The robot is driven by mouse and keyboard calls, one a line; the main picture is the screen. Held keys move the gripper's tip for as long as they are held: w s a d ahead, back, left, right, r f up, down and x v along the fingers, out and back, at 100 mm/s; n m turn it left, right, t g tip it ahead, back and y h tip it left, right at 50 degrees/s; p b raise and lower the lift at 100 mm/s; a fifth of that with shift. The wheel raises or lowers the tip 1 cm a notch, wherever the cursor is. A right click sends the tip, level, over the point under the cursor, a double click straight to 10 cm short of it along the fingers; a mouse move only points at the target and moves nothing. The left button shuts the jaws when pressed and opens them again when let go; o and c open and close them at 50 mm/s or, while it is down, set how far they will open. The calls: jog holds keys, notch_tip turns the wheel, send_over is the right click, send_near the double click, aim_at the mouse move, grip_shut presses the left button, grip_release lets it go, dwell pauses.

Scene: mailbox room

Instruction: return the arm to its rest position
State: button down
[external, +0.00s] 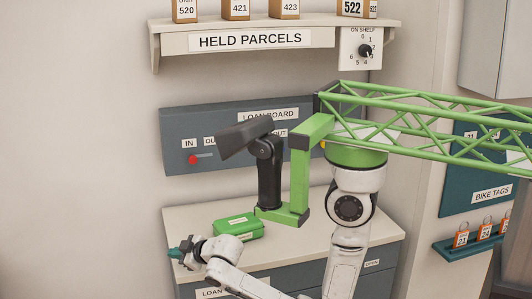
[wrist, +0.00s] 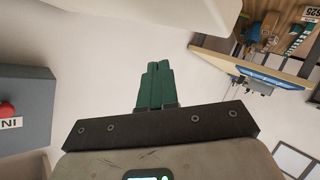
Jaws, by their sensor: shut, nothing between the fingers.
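My white jointed arm (external: 345,262) reaches from the lower right of the external view, folded low in front of the counter. My gripper (external: 180,252) is at the left end of the arm, by the counter's left edge and left of a green case. In the wrist view my gripper's teal fingers (wrist: 155,82) lie together with nothing between them. Whether the gripper touches the counter cannot be told.
The green case (external: 238,228) lies on the counter top (external: 185,222). The loan board (external: 180,125) with a red button (external: 193,160) is on the wall behind. The held-parcels shelf (external: 345,35) is above. Open space lies left of the counter.

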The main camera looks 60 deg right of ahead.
jog(key=s+a+f+m+g+y+b, duration=0.2)
jog(key=s+a+f+y, duration=0.35)
jog(key=a+f, duration=0.35)
jog(key=s+d+f+m+g+h+p, duration=0.1)
jog(key=s+d+f+g, duration=0.4)
jog(key=s+d, duration=0.6)
jog(key=s+d+f+m+g+h+p, duration=0.2)
jog(key=s+d+f+m+g+h, duration=0.1)
jog(key=s+d, duration=0.8)
notch_tip(320, 180, down, 3)
jog(key=shift+s+d+r+g+h, duration=0.15)
jog(key=shift+s+g+h, duration=0.3)
jog(key=shift+s+g, duration=0.6)
jog(key=shift+w, duration=0.2)
